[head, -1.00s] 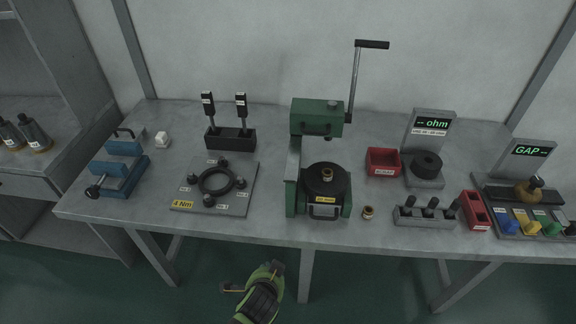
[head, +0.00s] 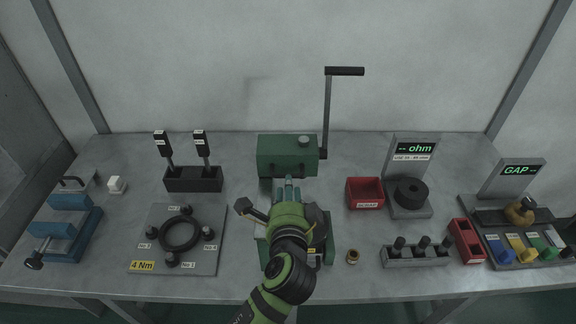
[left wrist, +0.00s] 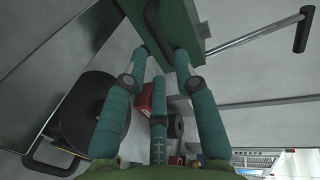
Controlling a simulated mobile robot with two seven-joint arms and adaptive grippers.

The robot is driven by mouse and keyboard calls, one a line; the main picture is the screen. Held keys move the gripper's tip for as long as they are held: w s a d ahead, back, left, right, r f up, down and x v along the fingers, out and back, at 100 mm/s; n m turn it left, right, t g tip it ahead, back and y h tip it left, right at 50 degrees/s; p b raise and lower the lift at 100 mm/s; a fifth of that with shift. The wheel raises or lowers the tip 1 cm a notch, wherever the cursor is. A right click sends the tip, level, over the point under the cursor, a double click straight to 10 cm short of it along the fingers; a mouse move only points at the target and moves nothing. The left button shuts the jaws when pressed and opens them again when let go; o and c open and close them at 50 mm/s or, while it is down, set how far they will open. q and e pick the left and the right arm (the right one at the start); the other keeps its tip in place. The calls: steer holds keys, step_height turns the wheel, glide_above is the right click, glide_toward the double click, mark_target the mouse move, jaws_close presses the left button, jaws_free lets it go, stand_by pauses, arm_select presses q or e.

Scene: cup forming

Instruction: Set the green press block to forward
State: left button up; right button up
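The green press block (head: 287,155) sits at the top of the press, in the back middle of the table. Its round cap and the crank lever (head: 328,110) show in the head view. My left gripper (head: 289,183) is just in front of the block and hides most of the press base. In the left wrist view the green block (left wrist: 181,14) is at the top, with a dark handle (left wrist: 152,20) on its face. The fingers of my left gripper (left wrist: 160,54) are spread, with their tips close to that handle; contact cannot be told. My right gripper is not in view.
A grey plate (head: 147,222) with a black ring lies left of the press. A red bin (head: 365,193), a small brass cup (head: 352,257) and a grey peg rack (head: 416,257) are to its right. The crank lever rises behind the gripper's right side.

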mark_target(288, 162)
arm_select(q)
steer(key=p+x, duration=0.1)
steer(key=x, duration=0.4)
steer(key=shift+w, duration=0.25)
jaws_close()
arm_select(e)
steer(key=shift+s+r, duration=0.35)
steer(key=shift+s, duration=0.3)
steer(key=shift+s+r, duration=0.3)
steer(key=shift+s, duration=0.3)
